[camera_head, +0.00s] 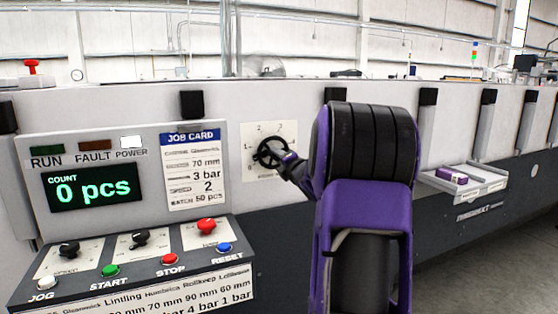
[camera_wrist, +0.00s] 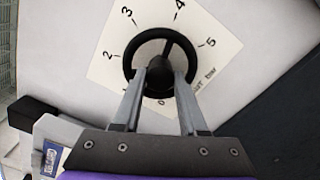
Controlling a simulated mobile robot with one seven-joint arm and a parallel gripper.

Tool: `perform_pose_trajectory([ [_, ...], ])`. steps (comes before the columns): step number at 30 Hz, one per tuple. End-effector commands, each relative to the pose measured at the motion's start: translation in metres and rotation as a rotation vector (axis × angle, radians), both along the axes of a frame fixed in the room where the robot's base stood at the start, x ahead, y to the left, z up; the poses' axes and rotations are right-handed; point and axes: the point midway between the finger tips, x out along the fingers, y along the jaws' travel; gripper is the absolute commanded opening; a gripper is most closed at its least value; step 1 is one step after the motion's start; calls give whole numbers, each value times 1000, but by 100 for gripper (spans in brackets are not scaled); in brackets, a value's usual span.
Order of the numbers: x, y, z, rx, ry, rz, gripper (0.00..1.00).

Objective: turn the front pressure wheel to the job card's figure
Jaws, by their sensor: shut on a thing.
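The front pressure wheel (camera_head: 266,153) is a black handwheel on a pale scale plate (camera_head: 249,168) on the machine's side. My gripper (camera_wrist: 160,72) is shut on the middle of the wheel, one finger on each side; the exact contact is partly hidden. The job card (camera_head: 195,165) has a blue header and shows 70 mm, 3 bar, 2 and a batch of 50 pcs.
Left of the wheel is a display (camera_head: 92,187) reading 0 pcs. Below it is a control panel (camera_head: 130,262) with knobs and JOG, START, STOP and RESET buttons. A tray (camera_head: 488,190) with a purple box (camera_head: 452,175) juts out at right. Gray floor is clear at lower right.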

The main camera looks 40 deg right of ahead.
Motion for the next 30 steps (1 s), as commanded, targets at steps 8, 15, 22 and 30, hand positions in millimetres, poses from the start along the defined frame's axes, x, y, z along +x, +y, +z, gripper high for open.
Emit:
perform_pose_trajectory([
  [8,0,0,0,257,-62,0,0],
  [15,0,0,1,478,-114,-1,0],
  [22,0,0,1,692,-165,-1,0],
  [30,0,-1,2,941,-225,-2,0],
])
